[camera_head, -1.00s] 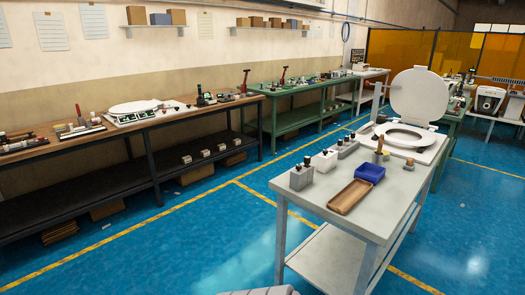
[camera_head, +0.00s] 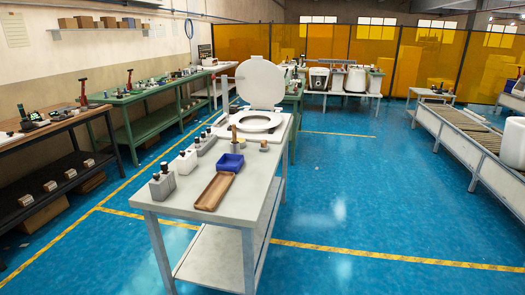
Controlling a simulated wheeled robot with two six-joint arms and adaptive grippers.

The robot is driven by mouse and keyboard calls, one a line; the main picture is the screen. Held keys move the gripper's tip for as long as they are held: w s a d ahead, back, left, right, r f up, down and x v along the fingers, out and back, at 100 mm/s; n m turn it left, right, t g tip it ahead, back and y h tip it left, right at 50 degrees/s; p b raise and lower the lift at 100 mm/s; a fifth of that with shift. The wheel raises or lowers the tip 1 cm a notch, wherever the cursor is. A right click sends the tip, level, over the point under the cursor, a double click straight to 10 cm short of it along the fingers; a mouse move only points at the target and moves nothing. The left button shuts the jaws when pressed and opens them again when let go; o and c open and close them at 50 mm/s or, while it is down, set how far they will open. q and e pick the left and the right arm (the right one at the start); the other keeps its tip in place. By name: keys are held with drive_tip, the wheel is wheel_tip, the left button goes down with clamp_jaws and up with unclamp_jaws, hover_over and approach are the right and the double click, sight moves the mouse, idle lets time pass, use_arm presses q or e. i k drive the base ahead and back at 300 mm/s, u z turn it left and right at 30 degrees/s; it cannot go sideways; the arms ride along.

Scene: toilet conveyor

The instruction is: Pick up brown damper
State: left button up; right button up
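A grey-white table (camera_head: 175,206) stands left of centre in the head view. A small brown upright piece (camera_head: 234,133) stands on it beside the white toilet seat (camera_head: 256,124); it may be the brown damper, but it is too small to be sure. A shorter, dull brownish piece (camera_head: 264,145) stands to its right. A brown wooden tray (camera_head: 215,190) lies near the front of the table and looks empty. A blue bin (camera_head: 230,162) sits just behind the tray. Neither of my grippers is in view.
Grey and white dark-topped blocks (camera_head: 162,184) line the table's left edge. The seat's round lid (camera_head: 260,82) stands raised. Green (camera_head: 150,92) and wood-topped (camera_head: 60,125) workbenches line the left wall. A conveyor (camera_head: 470,142) runs at the right. Blue floor (camera_head: 370,200) between is open.

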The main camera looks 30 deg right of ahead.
sight(164, 167)
drive_tip(key=z, duration=0.35)
drive_tip(key=i, duration=0.85)
